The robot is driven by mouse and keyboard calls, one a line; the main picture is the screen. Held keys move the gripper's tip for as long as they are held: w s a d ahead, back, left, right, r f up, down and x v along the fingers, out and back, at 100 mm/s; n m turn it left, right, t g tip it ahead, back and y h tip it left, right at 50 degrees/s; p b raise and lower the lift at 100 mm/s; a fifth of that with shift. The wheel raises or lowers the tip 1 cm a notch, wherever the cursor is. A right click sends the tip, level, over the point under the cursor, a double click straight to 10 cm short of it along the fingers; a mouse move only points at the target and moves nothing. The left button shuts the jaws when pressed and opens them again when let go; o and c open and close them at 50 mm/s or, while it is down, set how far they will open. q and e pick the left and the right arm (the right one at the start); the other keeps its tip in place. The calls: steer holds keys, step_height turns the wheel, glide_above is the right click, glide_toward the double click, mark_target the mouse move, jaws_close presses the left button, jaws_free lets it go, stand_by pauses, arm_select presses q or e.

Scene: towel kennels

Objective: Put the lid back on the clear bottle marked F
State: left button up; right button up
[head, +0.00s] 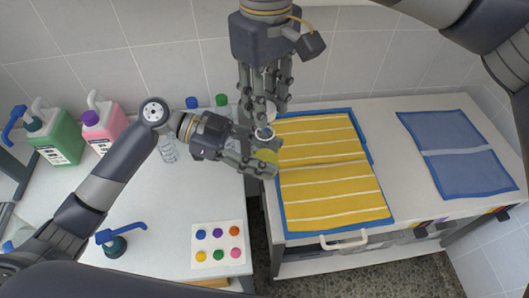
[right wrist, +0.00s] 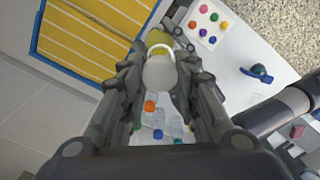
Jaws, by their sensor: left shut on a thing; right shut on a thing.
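My left gripper (head: 265,158) is shut on a small rounded piece with yellow (head: 266,155). My right gripper (head: 268,108) reaches down from above and is shut on a pale, whitish round piece (head: 270,112). In the right wrist view the pale piece (right wrist: 160,73) sits between my right fingers, with yellow (right wrist: 160,38) just beyond it. A grey-white ring (head: 264,133) lies between the two grippers. The two held pieces are close together. I cannot tell whether they touch, which is lid or bottle, or read any F.
Clear bottles with blue (head: 191,102) and green (head: 221,100) caps stand behind my left arm. Green (head: 58,138) and pink (head: 104,128) jugs stand at left. A card of coloured dots (head: 218,248) lies in front. A yellow striped towel (head: 325,175) and a blue one (head: 458,153) lie at right.

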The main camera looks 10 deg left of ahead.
mark_target(265, 151)
steer(key=shift+f, duration=0.55)
stand_by(0.4)
steer(key=shift+f, duration=0.85)
steer(key=shift+f, duration=0.5)
steer(key=shift+f, duration=0.1)
steer(key=m, duration=0.6)
steer(key=shift+m, duration=0.3)
steer(key=m, duration=1.2)
steer(key=shift+a+m, duration=0.1)
steer(key=shift+m, duration=0.3)
steer(key=m, duration=0.6)
steer(key=shift+m, duration=0.3)
